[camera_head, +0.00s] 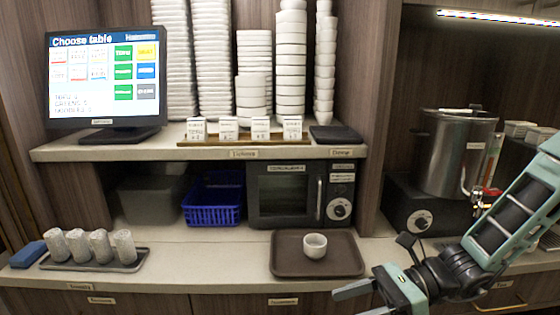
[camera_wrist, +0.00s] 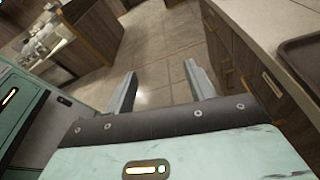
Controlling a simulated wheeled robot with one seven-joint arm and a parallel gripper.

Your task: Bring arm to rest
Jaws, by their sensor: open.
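My gripper (camera_head: 352,302) is at the bottom right of the head view, low in front of the counter's front edge. Its two fingers are apart with nothing between them. In the wrist view my gripper (camera_wrist: 162,88) shows open and empty, with bare floor (camera_wrist: 165,60) beyond the fingers. My arm reaches in from the right side of the head view.
A brown tray (camera_head: 290,265) with a small white cup (camera_head: 315,246) lies on the counter behind my gripper. A microwave (camera_head: 287,195), blue basket (camera_head: 212,204), rolled towels (camera_head: 100,244) and steel urn (camera_head: 450,155) stand around. Drawer fronts (camera_wrist: 235,60) flank my gripper on the right.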

